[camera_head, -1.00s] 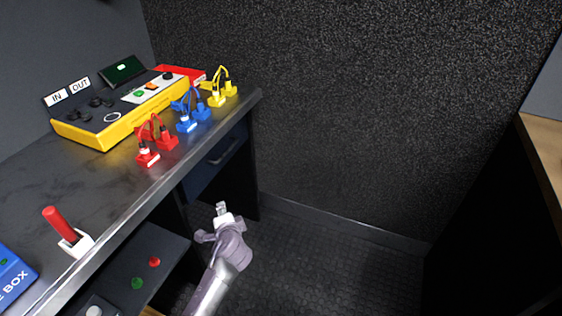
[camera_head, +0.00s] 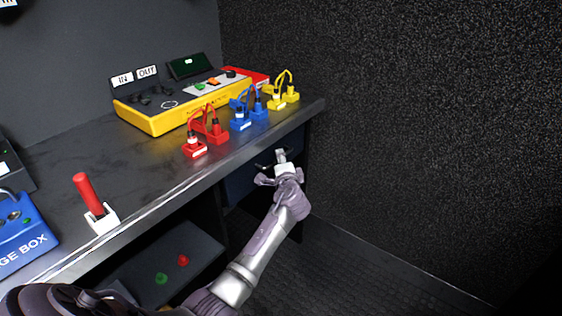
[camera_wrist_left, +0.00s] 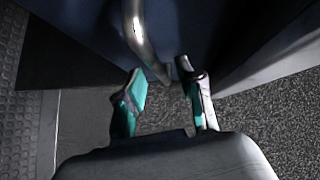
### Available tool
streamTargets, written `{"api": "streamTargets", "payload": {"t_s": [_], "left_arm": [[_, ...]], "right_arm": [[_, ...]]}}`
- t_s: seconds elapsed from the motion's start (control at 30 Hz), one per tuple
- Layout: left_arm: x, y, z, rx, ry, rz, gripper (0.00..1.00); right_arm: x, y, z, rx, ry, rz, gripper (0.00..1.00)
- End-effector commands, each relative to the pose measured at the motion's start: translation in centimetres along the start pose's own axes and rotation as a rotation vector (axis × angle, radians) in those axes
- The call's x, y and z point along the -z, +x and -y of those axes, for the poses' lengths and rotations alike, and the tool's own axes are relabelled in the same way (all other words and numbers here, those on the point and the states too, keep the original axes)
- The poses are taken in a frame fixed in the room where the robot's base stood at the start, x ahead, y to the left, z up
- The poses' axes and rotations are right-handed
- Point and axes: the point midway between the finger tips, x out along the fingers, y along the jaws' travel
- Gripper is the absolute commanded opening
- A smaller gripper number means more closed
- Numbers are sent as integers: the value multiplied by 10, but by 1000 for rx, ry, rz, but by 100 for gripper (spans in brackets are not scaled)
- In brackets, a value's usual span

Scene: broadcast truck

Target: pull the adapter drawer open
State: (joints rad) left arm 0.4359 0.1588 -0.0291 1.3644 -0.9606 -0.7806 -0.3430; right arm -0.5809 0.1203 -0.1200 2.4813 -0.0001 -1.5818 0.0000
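The adapter drawer (camera_head: 240,183) has a dark blue front under the counter's right end and looks shut. Its metal bar handle (camera_wrist_left: 140,32) shows in the left wrist view, running down toward the space between my fingers. In the head view the handle is mostly hidden behind my gripper. My left gripper (camera_head: 273,171) is at the handle in front of the drawer. In the left wrist view its teal-padded fingers (camera_wrist_left: 163,84) are apart, with the handle's near end at their tips. I cannot tell whether they touch it. My right gripper is not in view.
The counter (camera_head: 150,175) above carries red (camera_head: 207,135), blue (camera_head: 248,112) and yellow (camera_head: 284,93) plug adapters near its edge, and a yellow console (camera_head: 180,108). A lower shelf (camera_head: 135,270) is left of my arm. A black wall (camera_head: 430,130) stands to the right.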

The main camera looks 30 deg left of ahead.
Motion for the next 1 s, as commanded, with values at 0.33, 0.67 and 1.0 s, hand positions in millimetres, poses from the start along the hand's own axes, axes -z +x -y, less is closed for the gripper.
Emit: {"api": "streamTargets", "payload": {"t_s": [0.33, 0.67, 1.0], "left_arm": [[0, 24, 0, -1, 0, -1, 37], [0, 24, 0, 0, 0, -1, 16], [0, 24, -1, -1, 0, -1, 0]], "right_arm": [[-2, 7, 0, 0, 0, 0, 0], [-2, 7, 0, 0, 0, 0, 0], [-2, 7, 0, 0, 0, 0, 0]]}}
